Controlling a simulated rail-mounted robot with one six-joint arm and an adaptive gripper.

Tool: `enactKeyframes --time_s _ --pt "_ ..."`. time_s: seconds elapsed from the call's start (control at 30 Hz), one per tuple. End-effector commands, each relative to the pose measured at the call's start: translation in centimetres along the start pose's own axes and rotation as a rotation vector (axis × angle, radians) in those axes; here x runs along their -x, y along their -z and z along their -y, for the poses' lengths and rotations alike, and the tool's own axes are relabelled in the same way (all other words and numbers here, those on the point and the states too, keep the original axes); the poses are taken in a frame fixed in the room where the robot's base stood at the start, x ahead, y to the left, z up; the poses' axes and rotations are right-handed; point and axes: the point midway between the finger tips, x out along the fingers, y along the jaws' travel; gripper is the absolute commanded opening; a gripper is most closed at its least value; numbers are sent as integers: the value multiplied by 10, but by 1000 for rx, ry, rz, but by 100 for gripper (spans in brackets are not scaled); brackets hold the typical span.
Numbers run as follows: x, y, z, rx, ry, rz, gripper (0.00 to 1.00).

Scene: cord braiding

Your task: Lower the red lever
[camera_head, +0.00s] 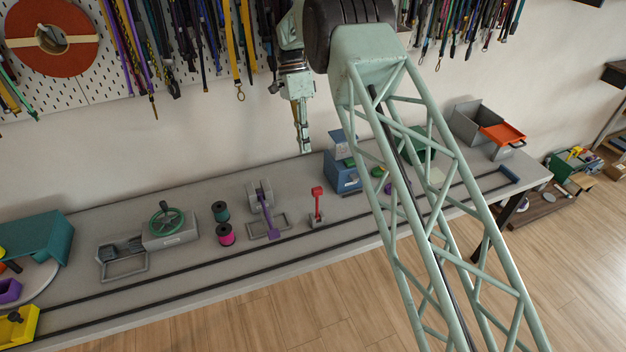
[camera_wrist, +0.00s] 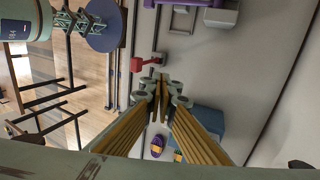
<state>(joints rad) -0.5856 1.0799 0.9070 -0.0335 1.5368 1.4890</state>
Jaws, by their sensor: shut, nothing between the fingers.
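The red lever (camera_head: 317,200) stands up from a small grey base on the workbench, right of the purple lever. In the wrist view the red lever (camera_wrist: 146,63) shows just beyond and left of the fingertips. My gripper (camera_head: 306,148) points downward, above and behind the lever in the head view, apart from it. Its fingers (camera_wrist: 162,78) are together with nothing between them. Nothing hides the lever in the head view.
A blue box (camera_head: 343,175) stands close on the right. Two dark rails (camera_head: 190,267) run along the bench front. Cords hang on the wall behind.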

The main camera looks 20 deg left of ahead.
Motion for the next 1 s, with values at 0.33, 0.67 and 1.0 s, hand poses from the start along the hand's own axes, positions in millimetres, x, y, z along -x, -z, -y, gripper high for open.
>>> enactKeyframes --time_s 0.33,0.67,1.0 --pt "-31 0 -1 0 -2 0 0" --pt "-75 0 -1 0 -3 0 0" --pt "-100 0 -14 0 -2 0 0"
